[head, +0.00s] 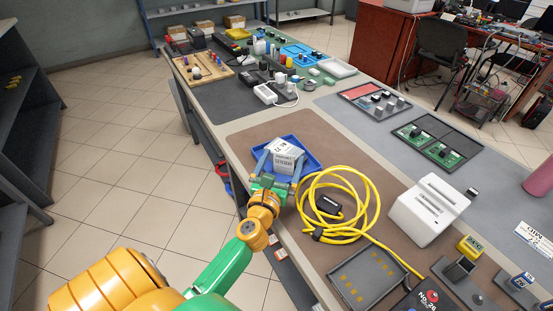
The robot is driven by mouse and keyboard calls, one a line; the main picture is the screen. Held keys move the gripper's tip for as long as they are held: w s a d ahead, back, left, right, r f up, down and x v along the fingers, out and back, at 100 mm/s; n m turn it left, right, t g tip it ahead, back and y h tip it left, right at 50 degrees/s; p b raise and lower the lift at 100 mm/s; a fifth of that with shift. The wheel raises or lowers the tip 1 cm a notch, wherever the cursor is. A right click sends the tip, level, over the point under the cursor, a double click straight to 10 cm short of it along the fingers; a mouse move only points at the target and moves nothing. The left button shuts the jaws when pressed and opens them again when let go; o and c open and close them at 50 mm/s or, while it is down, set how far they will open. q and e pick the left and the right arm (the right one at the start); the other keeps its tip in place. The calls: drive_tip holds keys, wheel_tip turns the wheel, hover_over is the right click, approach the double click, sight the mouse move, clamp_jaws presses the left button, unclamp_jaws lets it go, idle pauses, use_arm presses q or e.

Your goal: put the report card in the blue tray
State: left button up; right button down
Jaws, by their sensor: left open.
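A blue tray (312,164) lies near the left edge of the table, on a brown mat. A white piece with dark printing (286,153), which looks like the report card, is at the tray; the head view does not show clearly whether it rests on the tray floor. My left gripper (280,169) is open over the near side of the tray. Its fingers stand on either side of the white piece's near part. The gripper hides the tray's near edge. My right gripper is not in view.
A coiled yellow hose (351,198) lies just right of the tray and gripper. A white slotted block (428,209) and a grey tray with yellow marks (367,279) are farther right and nearer. A grey mat with a white device (265,94) lies beyond the tray.

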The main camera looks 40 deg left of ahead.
use_arm(q)
drive_tip(key=b+v, duration=0.2)
drive_tip(key=v, duration=0.7)
drive_tip(key=shift+s+d, duration=0.15)
drive_tip(key=shift+s, duration=0.2)
drive_tip(key=shift+s+r, duration=0.1)
drive_tip(key=shift+s, duration=0.15)
